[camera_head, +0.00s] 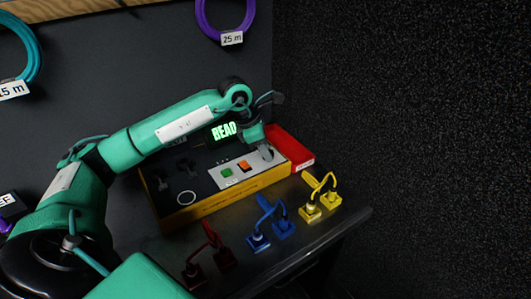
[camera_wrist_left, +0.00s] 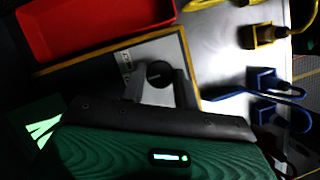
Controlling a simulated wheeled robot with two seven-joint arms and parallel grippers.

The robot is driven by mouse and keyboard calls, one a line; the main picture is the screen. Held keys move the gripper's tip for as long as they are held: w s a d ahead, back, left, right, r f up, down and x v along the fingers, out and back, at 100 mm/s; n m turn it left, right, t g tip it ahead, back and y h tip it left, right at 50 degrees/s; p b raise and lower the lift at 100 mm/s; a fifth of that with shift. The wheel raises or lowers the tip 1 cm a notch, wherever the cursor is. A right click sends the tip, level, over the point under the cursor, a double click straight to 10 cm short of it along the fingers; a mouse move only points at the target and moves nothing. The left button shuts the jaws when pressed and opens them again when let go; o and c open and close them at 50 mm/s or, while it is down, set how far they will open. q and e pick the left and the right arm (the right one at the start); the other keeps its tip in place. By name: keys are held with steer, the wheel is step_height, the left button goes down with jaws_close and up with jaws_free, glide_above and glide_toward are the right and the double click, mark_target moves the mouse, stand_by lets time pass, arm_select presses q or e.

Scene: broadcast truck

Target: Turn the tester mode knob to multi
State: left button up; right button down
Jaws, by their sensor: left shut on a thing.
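The tester (camera_head: 215,206) is a box with yellow sides and a dark and grey top, standing on the bench. Its lit green display (camera_head: 223,131) is partly covered by my arm. My left gripper (camera_head: 266,153) is over the right end of the grey panel, its fingers down at the top. In the left wrist view, the round black mode knob (camera_wrist_left: 158,73) sits between the fingers of my left gripper (camera_wrist_left: 160,82), which is shut on it. Small markings beside the knob are too small to read. The knob is hidden in the head view. My right gripper is not in view.
A red tray (camera_head: 290,148) adjoins the tester's far right. Red (camera_head: 209,250), blue (camera_head: 270,222) and yellow (camera_head: 320,195) plugs with cables stand along the bench front. A green button (camera_head: 227,172) and an orange switch (camera_head: 243,165) are on the panel. Coiled cables hang behind.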

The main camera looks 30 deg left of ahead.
arm_select(q)
steer(key=m, duration=0.1)
steer(key=m+g+b, duration=0.1)
steer(key=m, duration=0.1)
steer(key=shift+w+a+m+h, duration=0.1)
steer(key=shift+w+m+h, duration=0.1)
steer(key=shift+m+h, duration=0.15)
steer(key=m+g, duration=0.1)
steer(key=m, duration=0.1)
steer(key=m+g+b, duration=0.1)
steer(key=m, duration=0.1)
steer(key=shift+w+m+h, duration=0.15)
steer(key=shift+m+h, duration=0.1)
steer(key=shift+m, duration=0.7)
steer(key=shift+m+g+b, duration=0.4)
steer(key=shift+m+g, duration=0.1)
steer(key=shift+m, duration=0.7)
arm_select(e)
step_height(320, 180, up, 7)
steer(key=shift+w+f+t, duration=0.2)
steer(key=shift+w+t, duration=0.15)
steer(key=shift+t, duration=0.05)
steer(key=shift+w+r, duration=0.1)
arm_select(q)
steer(key=o, duration=1)
steer(key=shift+c, duration=0.2)
steer(key=shift+g, duration=0.3)
